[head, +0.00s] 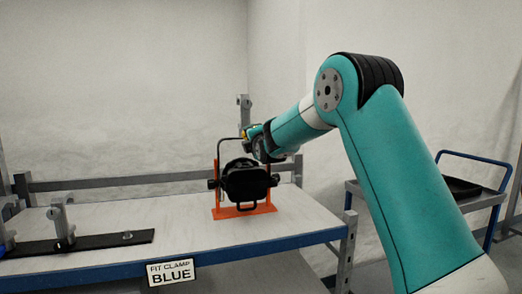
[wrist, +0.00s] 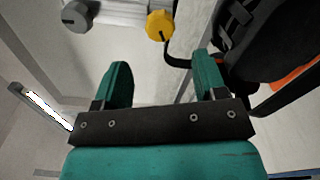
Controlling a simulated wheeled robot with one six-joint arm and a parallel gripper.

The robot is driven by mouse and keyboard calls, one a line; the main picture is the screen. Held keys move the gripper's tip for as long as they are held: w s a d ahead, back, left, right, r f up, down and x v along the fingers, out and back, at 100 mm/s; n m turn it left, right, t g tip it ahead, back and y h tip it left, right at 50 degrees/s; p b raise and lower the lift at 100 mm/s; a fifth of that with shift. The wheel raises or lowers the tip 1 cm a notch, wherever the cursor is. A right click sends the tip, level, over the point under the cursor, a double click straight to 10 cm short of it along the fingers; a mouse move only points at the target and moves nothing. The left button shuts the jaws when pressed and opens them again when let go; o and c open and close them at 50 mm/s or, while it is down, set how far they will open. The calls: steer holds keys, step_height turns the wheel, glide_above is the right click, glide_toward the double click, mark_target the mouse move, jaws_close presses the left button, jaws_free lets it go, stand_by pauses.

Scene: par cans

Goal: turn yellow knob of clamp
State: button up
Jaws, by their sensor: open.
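The yellow knob (wrist: 160,24) with a dark slot line is at the top of the wrist view, on a pale grey clamp (wrist: 118,14). A small part of the yellow also shows in the head view beside my gripper. My gripper (wrist: 162,72) is open, with its two teal fingers apart and nothing between them. The knob lies beyond the fingertips, roughly in line with the gap and apart from them. In the head view the clamp (head: 243,104) rises behind the black par can (head: 246,182), and my wrist hides part of this area.
The par can sits in an orange stand (head: 245,211) on the workbench (head: 180,229). A grey knob (wrist: 75,17) is left of the yellow one. More clamps (head: 61,222) stand on a black strip at left. A sign (head: 171,272) reads "FIT CLAMP BLUE". A cart (head: 484,202) is at right.

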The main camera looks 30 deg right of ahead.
steer(key=b+v, duration=0.1)
steer(key=v, duration=0.8)
steer(key=shift+s+b, duration=0.2)
steer(key=shift+b, duration=0.2)
steer(key=s+a+f+m+g+y+p, duration=0.2)
steer(key=s+a+m+g+y, duration=0.15)
steer(key=s+a, duration=0.4)
steer(key=s+a+f+m+g+y+p, duration=0.2)
steer(key=s+a+f+m+g+y, duration=0.15)
steer(key=a, duration=0.65)
steer(key=s+a+f+m+g+y+p, duration=0.1)
steer(key=s+a+g, duration=0.3)
steer(key=s, duration=0.9)
steer(key=s+a+f+m+g+y+p, duration=0.1)
steer(key=s+a+g, duration=0.4)
steer(key=s, duration=0.9)
steer(key=f+m+g+p, duration=0.1)
steer(key=m, duration=0.1)
steer(key=shift+s+a+m, duration=0.15)
steer(key=shift+s+m, duration=0.05)
steer(key=shift+m, duration=0.1)
